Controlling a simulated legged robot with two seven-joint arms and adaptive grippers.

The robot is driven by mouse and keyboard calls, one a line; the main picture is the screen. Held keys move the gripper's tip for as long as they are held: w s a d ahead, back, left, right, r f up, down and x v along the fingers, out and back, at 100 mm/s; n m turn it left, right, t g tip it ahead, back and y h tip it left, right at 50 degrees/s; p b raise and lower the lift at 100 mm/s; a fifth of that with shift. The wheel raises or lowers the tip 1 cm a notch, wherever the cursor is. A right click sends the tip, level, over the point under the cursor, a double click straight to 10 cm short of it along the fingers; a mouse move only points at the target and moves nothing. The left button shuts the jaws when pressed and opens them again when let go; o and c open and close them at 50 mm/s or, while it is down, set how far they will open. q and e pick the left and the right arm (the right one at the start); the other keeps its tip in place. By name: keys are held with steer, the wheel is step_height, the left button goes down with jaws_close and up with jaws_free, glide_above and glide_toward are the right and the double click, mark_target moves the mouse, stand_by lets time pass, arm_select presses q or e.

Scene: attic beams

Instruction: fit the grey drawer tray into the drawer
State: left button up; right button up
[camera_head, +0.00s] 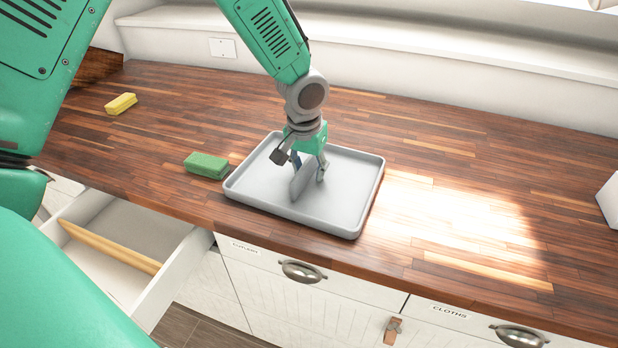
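The grey drawer tray (340,200) lies flat on the wooden worktop, close to its front edge. A thin upright grey tab (302,182) stands in the middle of the tray. My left gripper (308,172) points down over the tray, with its fingers at either side of the tab. I cannot tell whether they press on it. The open drawer (182,278) is at lower left, below the worktop, pulled out from the cabinet. A light wooden strip (110,248) runs across inside it. My own green parts hide some of the drawer's left side. My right gripper is not in view.
A green sponge (206,165) lies just left of the tray, and a yellow sponge (121,103) farther left. Closed drawers with cup handles (302,271) are below the worktop. A white object (609,200) stands at the right edge. The worktop right of the tray is clear.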

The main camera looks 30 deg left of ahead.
arm_select(q)
steer(key=shift+w+f, duration=0.1)
steer(key=shift+f, duration=0.1)
steer(key=shift+a, duration=0.1)
jaws_close()
steer(key=shift+r, duration=0.15)
